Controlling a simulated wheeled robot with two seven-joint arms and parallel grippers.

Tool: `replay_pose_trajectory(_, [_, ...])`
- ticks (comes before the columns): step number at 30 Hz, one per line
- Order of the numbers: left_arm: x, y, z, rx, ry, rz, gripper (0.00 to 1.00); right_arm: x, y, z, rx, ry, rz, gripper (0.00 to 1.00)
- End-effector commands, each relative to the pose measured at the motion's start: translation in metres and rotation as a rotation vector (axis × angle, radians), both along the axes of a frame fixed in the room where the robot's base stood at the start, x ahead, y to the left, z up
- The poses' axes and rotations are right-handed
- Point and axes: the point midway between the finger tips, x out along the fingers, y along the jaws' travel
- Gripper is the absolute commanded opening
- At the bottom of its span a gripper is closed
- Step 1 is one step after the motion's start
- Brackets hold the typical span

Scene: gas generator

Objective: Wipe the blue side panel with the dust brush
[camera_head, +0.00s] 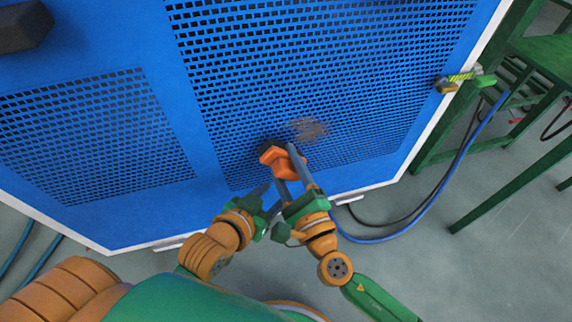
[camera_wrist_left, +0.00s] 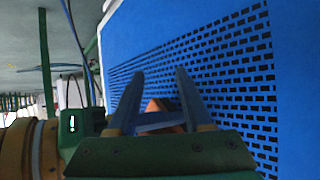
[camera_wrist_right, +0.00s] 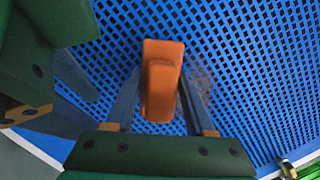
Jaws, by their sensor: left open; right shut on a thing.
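The blue side panel (camera_head: 190,120) is a large perforated sheet in front of me, and it fills much of both wrist views. A grey-brown dust patch (camera_head: 307,129) marks its mesh, also visible in the right wrist view (camera_wrist_right: 203,82). The dust brush (camera_head: 283,162) has an orange handle (camera_wrist_right: 161,80) and a dark head, just below and left of the patch. My right gripper (camera_head: 290,165) is shut on the handle, with the brush at the panel; contact is unclear. My left gripper (camera_head: 268,190) is open and empty, close beside the right one. In the left wrist view, orange shows between its fingers (camera_wrist_left: 158,75).
A dark handle block (camera_head: 24,27) sticks out at the panel's upper left. A green and yellow fitting (camera_head: 462,80) sits at the right edge. Blue and black cables (camera_head: 430,205) lie on the grey floor near a green table frame (camera_head: 500,190).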

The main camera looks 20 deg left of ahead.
Motion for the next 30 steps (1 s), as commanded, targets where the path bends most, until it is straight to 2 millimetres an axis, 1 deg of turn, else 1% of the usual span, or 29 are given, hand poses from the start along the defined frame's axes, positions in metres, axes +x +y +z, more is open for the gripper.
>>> replay_pose_trajectory(11, [0.000, 0.000, -0.001, 0.001, 0.002, 0.001, 0.50, 0.001, 0.000, 0.000, 0.000, 0.000, 0.000, 0.10])
replay_pose_trajectory(30, [0.000, 0.000, -0.002, 0.001, 0.002, 0.001, 0.50, 0.011, 0.007, 0.000, 0.001, -0.001, -0.001, 0.10])
